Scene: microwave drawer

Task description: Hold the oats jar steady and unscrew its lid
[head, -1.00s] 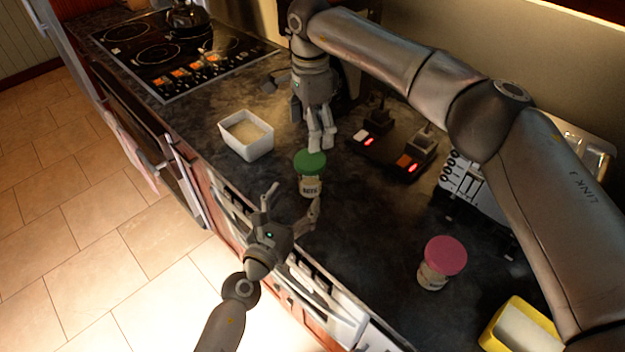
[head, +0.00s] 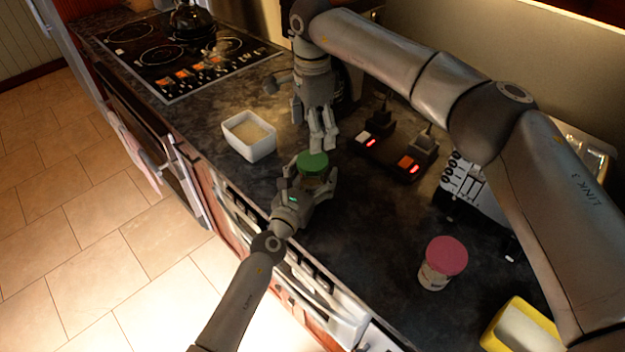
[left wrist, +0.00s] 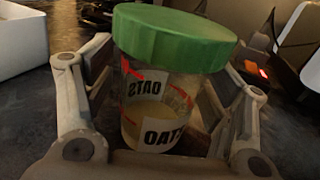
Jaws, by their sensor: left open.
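The oats jar (left wrist: 158,118) is a clear jar with an OATS label and pale contents. It stands upright on the counter, and its green lid (head: 313,162) is on it; the lid also fills the top of the left wrist view (left wrist: 172,38). My left gripper (head: 311,175) is open with its fingers on either side of the jar body, below the lid. Whether they touch the glass is unclear. My right gripper (head: 323,143) points down just behind the lid, appearing apart from it. Its finger opening is hard to judge.
A white container (head: 249,137) stands left of the jar. A dark device with red lights (head: 388,153) is behind to the right. A jar with a pink lid (head: 445,257) and a yellow container (head: 520,325) stand at front right. The counter between is clear.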

